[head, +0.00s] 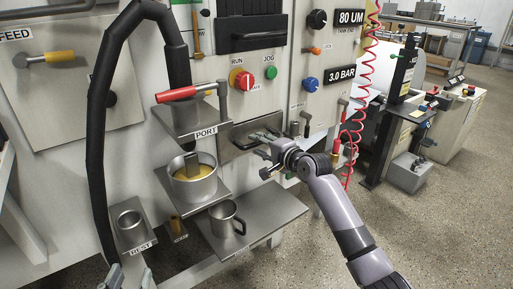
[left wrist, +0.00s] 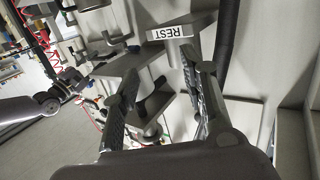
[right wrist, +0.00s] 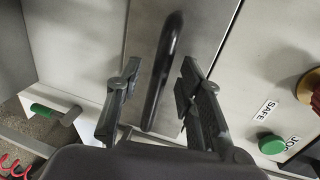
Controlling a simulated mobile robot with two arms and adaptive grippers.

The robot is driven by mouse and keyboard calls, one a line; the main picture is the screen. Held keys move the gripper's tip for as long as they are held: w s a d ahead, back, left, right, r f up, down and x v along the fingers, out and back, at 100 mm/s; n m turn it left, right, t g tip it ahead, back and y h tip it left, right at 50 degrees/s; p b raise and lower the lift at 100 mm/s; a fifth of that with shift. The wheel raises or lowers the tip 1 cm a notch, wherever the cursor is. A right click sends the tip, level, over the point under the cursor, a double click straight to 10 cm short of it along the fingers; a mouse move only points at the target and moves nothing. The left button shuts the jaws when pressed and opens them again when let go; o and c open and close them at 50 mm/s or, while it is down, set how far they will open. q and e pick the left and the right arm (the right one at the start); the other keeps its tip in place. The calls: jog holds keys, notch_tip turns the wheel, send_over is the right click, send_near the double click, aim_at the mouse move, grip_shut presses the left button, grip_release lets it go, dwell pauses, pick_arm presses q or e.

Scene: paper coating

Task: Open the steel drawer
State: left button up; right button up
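The steel drawer (head: 228,152) is a flat steel front in the machine panel, below the RUN and JOG buttons. It looks closed in the head view. In the right wrist view the steel front (right wrist: 205,25) carries a dark curved bar handle (right wrist: 162,75). My right gripper (head: 262,163) is in front of the drawer, partly covering it. Its fingers (right wrist: 158,85) are open, one on each side of the handle's near end; contact cannot be made out. My left gripper (head: 130,278) is low at the left, away from the drawer, open and empty in the left wrist view (left wrist: 160,85).
Left of the drawer are the PORT shelf (head: 200,128) with a red-handled lever (head: 178,94), a pot of yellow liquid (head: 193,180) and a steel mug (head: 226,218) on a lower shelf. A black hose (head: 97,150) hangs left. A red coiled cable (head: 358,110) hangs right.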

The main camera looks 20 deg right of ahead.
pick_arm(q)
jog(key=shift+w+d+r+t+h, duration=0.15)
jog(key=shift+r+t, duration=0.25)
jog(key=shift+r, duration=0.4)
jog(key=shift+d+r+t+h, duration=0.1)
jog(key=shift+r+t+h, duration=0.25)
jog(key=shift+r, duration=0.4)
pick_arm(e)
jog(key=shift+x, duration=1)
jog(key=shift+c, duration=0.6)
grip_shut()
